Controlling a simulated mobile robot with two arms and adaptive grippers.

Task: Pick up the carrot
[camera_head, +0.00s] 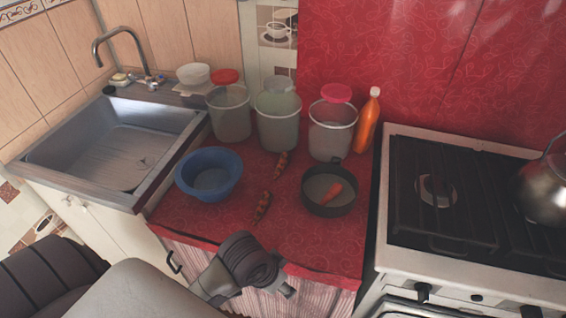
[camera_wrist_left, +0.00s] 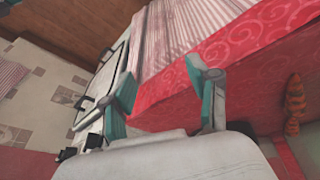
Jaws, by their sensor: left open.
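One carrot (camera_head: 262,206) lies on the red oilcloth counter near its front, between the blue bowl and the dark pan. A second carrot (camera_head: 281,165) lies behind it, and a third carrot (camera_head: 332,194) lies in the pan. My left gripper (camera_head: 288,290) is at the counter's front edge, short of the carrots and holding nothing. In the left wrist view its two fingers (camera_wrist_left: 163,80) stand apart, with the counter edge beyond them. A carrot (camera_wrist_left: 295,103) shows at the right of that view, outside the fingers. My right gripper is not in view.
The blue bowl (camera_head: 209,174) is left of the carrots; the dark pan (camera_head: 316,205) is right. Several buckets (camera_head: 278,127) and an orange bottle (camera_head: 367,125) stand behind. A sink (camera_head: 121,150) is left and a stove (camera_head: 440,195) right. The counter's front strip is clear.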

